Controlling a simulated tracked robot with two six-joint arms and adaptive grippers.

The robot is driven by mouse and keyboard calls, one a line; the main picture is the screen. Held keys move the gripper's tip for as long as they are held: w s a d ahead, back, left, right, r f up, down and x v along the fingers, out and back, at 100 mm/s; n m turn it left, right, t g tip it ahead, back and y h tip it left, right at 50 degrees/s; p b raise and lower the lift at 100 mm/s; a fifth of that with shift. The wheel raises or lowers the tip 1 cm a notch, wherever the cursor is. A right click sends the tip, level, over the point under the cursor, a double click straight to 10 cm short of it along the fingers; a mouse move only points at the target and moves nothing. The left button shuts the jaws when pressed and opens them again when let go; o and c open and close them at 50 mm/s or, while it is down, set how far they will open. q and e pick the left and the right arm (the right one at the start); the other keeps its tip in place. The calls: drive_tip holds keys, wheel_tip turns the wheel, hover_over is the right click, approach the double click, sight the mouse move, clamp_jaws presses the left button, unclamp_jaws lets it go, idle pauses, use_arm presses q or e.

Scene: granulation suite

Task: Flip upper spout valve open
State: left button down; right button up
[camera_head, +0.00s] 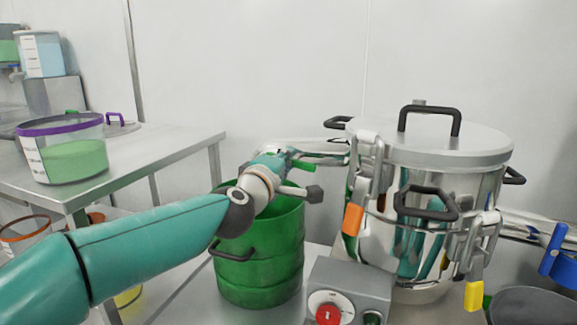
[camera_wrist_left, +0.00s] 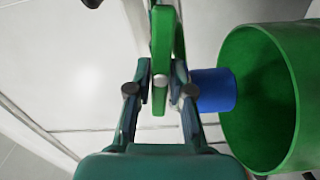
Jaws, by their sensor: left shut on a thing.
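The upper spout (camera_head: 325,157) is a shiny metal pipe running left from the steel pot (camera_head: 420,170), above the green drum (camera_head: 262,262). Its green valve handle (camera_head: 303,164) shows only in part beside my left gripper (camera_head: 285,160). In the left wrist view the green handle (camera_wrist_left: 161,85) stands between the two fingers, and my left gripper (camera_wrist_left: 161,60) is shut on it. A blue cylinder (camera_wrist_left: 213,90) sits just right of the fingers, by the drum's open mouth (camera_wrist_left: 262,100). My right gripper is not in view.
A grey control box (camera_head: 345,292) with a red knob stands in front of the pot. A second spout with a blue handle (camera_head: 558,265) is at the far right. A steel table (camera_head: 150,152) at left holds a purple-rimmed tub (camera_head: 62,150).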

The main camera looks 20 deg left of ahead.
use_arm(q)
drive_tip(key=shift+a+f+n, duration=0.1)
drive_tip(key=shift+f+n, duration=0.15)
drive_tip(key=shift+n, duration=0.65)
drive_tip(key=c, duration=1.1)
unclamp_jaws()
drive_tip(key=shift+o, duration=0.3)
drive_tip(key=shift+r, duration=0.1)
drive_tip(key=shift+s, duration=0.25)
drive_tip(key=s, duration=1.1)
drive_tip(key=shift+s+a, duration=0.2)
drive_tip(key=shift+s, duration=0.05)
